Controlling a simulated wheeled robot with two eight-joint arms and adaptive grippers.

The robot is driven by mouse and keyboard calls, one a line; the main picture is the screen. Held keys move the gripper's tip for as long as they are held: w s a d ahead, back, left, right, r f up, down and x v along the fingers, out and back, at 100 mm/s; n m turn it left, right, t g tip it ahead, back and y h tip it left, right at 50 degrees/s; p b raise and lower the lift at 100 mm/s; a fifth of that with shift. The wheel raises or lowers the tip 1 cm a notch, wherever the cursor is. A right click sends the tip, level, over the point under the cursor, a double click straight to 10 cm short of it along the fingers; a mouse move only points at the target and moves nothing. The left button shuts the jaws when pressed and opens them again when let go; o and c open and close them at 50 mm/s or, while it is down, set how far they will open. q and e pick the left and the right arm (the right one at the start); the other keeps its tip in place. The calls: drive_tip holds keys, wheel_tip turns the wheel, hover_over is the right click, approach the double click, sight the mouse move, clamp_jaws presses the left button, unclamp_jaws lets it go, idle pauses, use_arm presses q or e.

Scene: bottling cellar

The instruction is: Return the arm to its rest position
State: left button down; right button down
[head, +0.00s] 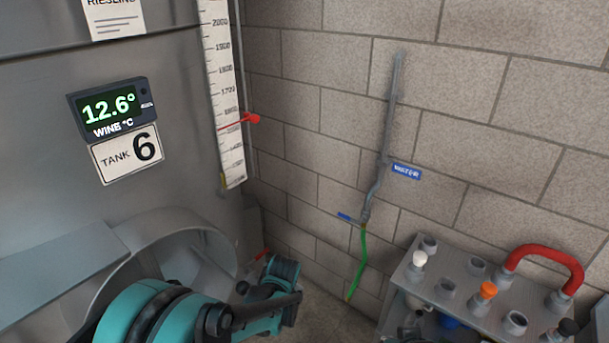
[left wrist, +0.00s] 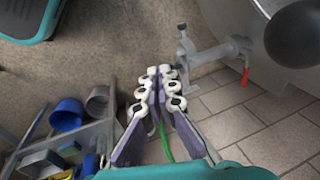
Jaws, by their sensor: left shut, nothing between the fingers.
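My left arm (head: 165,312) comes in low in the head view, its teal links in front of the tank's round lower opening. The fingers of that arm cannot be made out there. In the left wrist view my left gripper (left wrist: 159,72) is shut and empty, its purple-padded fingers meeting at the tips above the floor. My right arm and gripper are in neither view.
A steel tank (head: 45,185) stands left, with a red-handled valve (left wrist: 245,76) at floor level. A grey fittings rack (head: 462,290) with a red hose bend (head: 545,252) stands right. A green hose (head: 358,265) hangs on the block wall between them.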

use_arm(q)
drive_tip(key=s+a+r+n+t+h, duration=0.1)
drive_tip(key=s+a+r+n, duration=0.15)
drive_tip(key=r, duration=0.35)
drive_tip(key=s+a+r+n+t, duration=0.1)
drive_tip(key=s+a+r, duration=0.2)
drive_tip(key=s+r, duration=0.15)
drive_tip(key=s+a+r+n+t, duration=0.1)
drive_tip(key=s+a+r+n, duration=0.1)
drive_tip(key=s, duration=0.3)
drive_tip(key=s+a+r+n+t, duration=0.1)
drive_tip(key=s+a+r+n, duration=0.1)
drive_tip(key=s, duration=0.4)
drive_tip(key=shift+s+r+n+t+h, duration=0.2)
drive_tip(key=shift+r+n+t+h, duration=0.15)
drive_tip(key=shift+r, duration=0.35)
